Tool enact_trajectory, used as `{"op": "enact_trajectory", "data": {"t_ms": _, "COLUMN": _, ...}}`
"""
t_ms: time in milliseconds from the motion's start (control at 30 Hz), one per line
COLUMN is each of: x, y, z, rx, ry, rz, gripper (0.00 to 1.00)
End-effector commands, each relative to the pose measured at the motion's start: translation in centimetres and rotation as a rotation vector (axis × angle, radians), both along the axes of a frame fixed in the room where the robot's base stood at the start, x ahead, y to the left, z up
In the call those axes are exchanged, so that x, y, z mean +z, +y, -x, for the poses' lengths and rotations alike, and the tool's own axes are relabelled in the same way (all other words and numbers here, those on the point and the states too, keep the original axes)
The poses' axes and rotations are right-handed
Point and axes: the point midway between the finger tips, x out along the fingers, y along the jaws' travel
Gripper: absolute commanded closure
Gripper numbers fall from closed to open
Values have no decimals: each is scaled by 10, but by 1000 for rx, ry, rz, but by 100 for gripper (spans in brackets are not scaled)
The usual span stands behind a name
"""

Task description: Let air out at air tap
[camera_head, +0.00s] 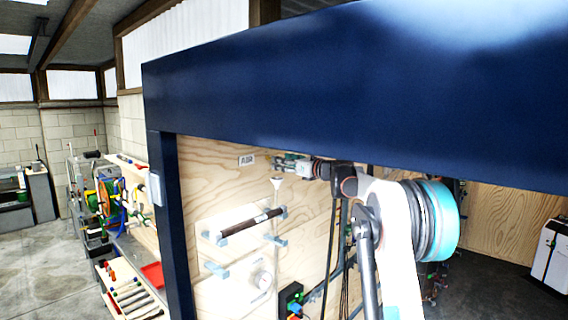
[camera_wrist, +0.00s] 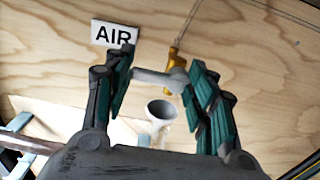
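The air tap (camera_wrist: 160,80) shows in the wrist view as a pale grey tubular piece with a yellow lever-like part (camera_wrist: 173,60) behind it. It is on a plywood wall just right of a white AIR sign (camera_wrist: 104,31). A pale round cup or funnel mouth (camera_wrist: 161,110) is just below the tap. My gripper (camera_wrist: 162,72) is open, with its green-padded fingers on either side of the tap. I see no clear contact. In the head view my gripper (camera_head: 284,162) is at the wall right of the AIR sign (camera_head: 246,160), and the tap cannot be made out there.
A dark blue frame beam (camera_head: 350,85) crosses above my arm, with a post (camera_head: 170,220) at left. Below the tap are a horizontal dark tube (camera_head: 250,222) on grey brackets and a round gauge (camera_head: 262,279). Black hoses (camera_head: 330,260) hang to the right.

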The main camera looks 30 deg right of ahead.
Motion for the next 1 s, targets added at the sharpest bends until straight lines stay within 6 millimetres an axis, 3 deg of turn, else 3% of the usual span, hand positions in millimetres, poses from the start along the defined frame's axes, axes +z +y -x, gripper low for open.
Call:
{"op": "enact_trajectory", "data": {"t_ms": 467, "x": -3, "y": 1, "z": 0, "rx": -1, "ry": -36, "rz": 100, "gripper": 72}}
{"op": "enact_trajectory", "data": {"t_ms": 1000, "x": -15, "y": 0, "z": 0, "rx": -1, "ry": -199, "rz": 549, "gripper": 72}}
